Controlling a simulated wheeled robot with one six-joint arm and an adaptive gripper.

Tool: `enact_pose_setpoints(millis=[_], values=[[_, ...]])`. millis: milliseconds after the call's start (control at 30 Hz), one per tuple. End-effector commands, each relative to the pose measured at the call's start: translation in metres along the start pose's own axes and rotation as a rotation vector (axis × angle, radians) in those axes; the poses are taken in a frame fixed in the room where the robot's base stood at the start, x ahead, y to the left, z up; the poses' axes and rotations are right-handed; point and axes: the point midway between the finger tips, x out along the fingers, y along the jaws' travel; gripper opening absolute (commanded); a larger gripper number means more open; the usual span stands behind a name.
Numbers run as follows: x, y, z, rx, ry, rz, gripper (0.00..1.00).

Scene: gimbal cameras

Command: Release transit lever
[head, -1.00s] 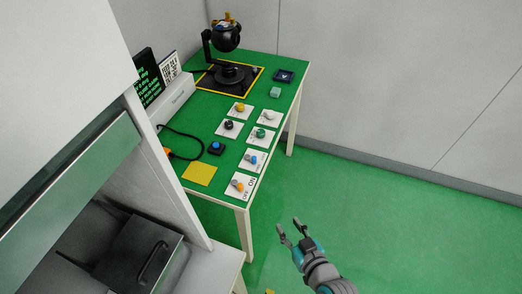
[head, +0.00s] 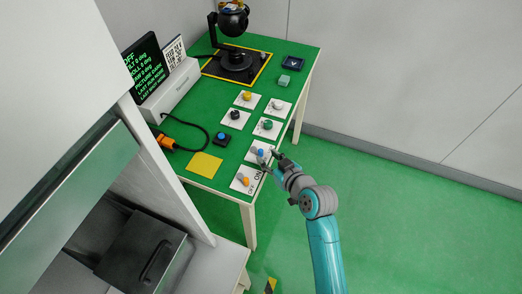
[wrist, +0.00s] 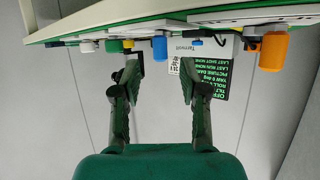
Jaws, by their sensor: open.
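No label reading transit lever is legible, so I cannot tell which control it is. Several white plates with coloured knobs lie on the green table (head: 205,135). The blue knob (head: 260,153) is on a right-edge plate, also seen in the wrist view (wrist: 160,48). The orange knob (head: 244,181) is on the front plate marked ON. The green knob (head: 267,124) is farther back. A black gimbal camera (head: 233,20) stands at the far end. My gripper (head: 272,156) is open and empty at the table's right edge, beside the blue knob's plate; its fingers (wrist: 160,88) show apart.
A screen with green text (head: 146,68) and a white box stand at the left. A blue button (head: 221,138), a yellow square (head: 205,165) and an orange-ended cable (head: 166,141) lie on the table. A grey cabinet is at front left. The floor on the right is clear.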

Motion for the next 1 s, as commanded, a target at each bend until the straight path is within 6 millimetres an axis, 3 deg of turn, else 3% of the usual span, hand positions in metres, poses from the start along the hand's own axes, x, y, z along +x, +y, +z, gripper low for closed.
enact_pose_setpoints(millis=[100, 300, 733, 767, 933, 1000], values=[[0.022, -0.001, 0.000, -0.001, -0.001, -0.001, 0.43], [0.046, 0.000, 0.000, 0.000, 0.000, -0.001, 0.43], [0.056, 0.000, 0.000, 0.000, 0.000, 0.001, 0.43], [0.056, 0.000, 0.000, 0.000, 0.000, 0.001, 0.41], [0.056, 0.000, 0.000, 0.000, 0.000, 0.001, 0.00], [0.056, 0.000, 0.000, 0.000, 0.000, 0.001, 0.00]])
